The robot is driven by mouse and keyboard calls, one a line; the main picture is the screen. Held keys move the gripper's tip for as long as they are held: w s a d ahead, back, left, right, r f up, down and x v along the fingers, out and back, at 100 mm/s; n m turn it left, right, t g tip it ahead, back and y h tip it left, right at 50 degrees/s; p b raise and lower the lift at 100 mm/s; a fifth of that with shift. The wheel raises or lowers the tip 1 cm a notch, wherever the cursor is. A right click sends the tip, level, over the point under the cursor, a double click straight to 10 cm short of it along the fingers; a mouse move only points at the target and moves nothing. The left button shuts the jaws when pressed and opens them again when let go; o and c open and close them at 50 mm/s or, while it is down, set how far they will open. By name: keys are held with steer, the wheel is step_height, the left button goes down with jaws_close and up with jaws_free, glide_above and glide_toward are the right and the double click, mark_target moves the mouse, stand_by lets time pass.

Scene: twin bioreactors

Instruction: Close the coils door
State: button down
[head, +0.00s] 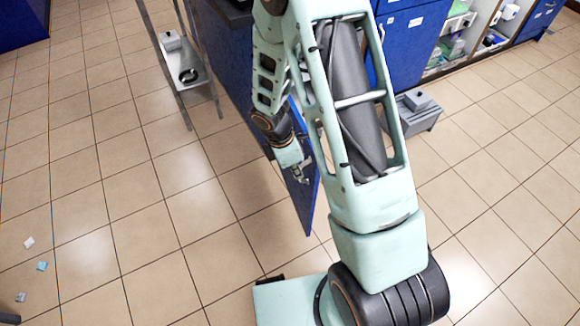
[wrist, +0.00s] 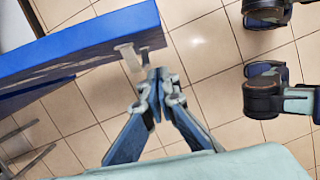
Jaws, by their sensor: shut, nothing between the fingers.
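The blue door (head: 303,207) stands open, sticking out from the blue cabinet over the tiled floor. I take it to be the coils door; no label is readable. In the wrist view the blue panel (wrist: 95,38) fills the upper left, and a pale grey handle (wrist: 129,57) sticks out near its end. My gripper (head: 304,177) is beside the door's face in the head view. In the wrist view my gripper (wrist: 153,75) is shut and empty, its tips right by the handle. I cannot tell whether they touch it. My arm hides part of the door and cabinet.
The blue cabinet (head: 232,80) stands behind the door. A metal stand (head: 185,70) with a shelf is to its left. A grey box (head: 418,112) sits on the floor to the right. Small scraps (head: 42,266) lie at far left. The floor left of the door is clear.

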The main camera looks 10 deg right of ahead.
mark_target(308, 168)
steer(key=shift+w+d+r, duration=0.1)
steer(key=shift+w+d, duration=0.05)
steer(key=shift+d, duration=0.6)
steer(key=shift+w+d+r, duration=0.1)
steer(key=shift+d, duration=0.6)
steer(key=shift+d, duration=0.15)
